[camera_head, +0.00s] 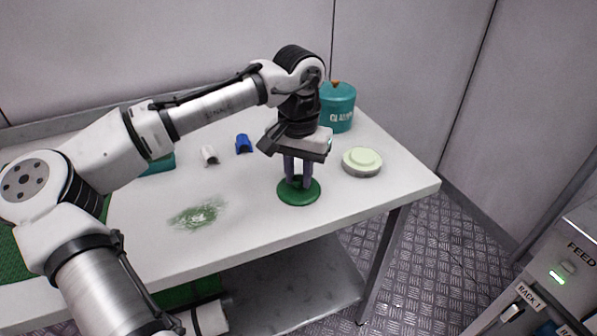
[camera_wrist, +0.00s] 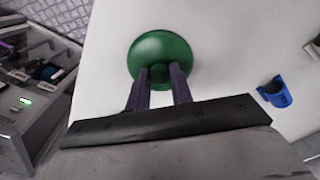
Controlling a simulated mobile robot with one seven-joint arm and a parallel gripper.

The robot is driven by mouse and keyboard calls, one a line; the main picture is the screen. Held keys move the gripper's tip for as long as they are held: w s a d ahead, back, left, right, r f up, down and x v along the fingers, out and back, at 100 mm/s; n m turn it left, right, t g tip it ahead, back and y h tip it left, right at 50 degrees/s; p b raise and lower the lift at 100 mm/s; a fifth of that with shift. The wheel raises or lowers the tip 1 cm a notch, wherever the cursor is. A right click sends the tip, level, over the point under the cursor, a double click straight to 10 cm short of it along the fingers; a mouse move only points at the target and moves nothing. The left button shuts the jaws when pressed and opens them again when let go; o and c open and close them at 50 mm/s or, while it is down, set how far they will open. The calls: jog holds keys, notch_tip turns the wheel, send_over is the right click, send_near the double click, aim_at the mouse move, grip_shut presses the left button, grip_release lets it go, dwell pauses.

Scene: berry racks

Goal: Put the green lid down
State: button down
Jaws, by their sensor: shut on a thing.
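The green lid (camera_head: 298,196) is a round dark-green disc with a knob in its middle, at the front right of the white table (camera_head: 240,240). My gripper (camera_head: 298,182) points down from above with its fingers shut on the lid's knob. In the wrist view the lid (camera_wrist: 148,50) lies just past my fingertips (camera_wrist: 160,74), with the knob between them. The lid is level and at or very close to the table top; I cannot tell whether it touches.
A teal canister (camera_head: 338,108) stands at the back right, with a pale round dish (camera_head: 362,161) in front. A blue piece (camera_head: 243,144) and a white piece (camera_head: 209,155) lie further left. A green smear (camera_head: 198,214) marks the table. A rack panel (camera_head: 555,285) stands right.

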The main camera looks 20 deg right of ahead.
aim_at(299, 178)
jog(key=shift+f, duration=0.1)
jog(key=c, duration=1.2)
grip_release()
jog(key=shift+c, duration=0.2)
notch_tip(299, 178, up, 12)
jog(key=shift+r+p, duration=0.2)
jog(key=shift+p, duration=0.25)
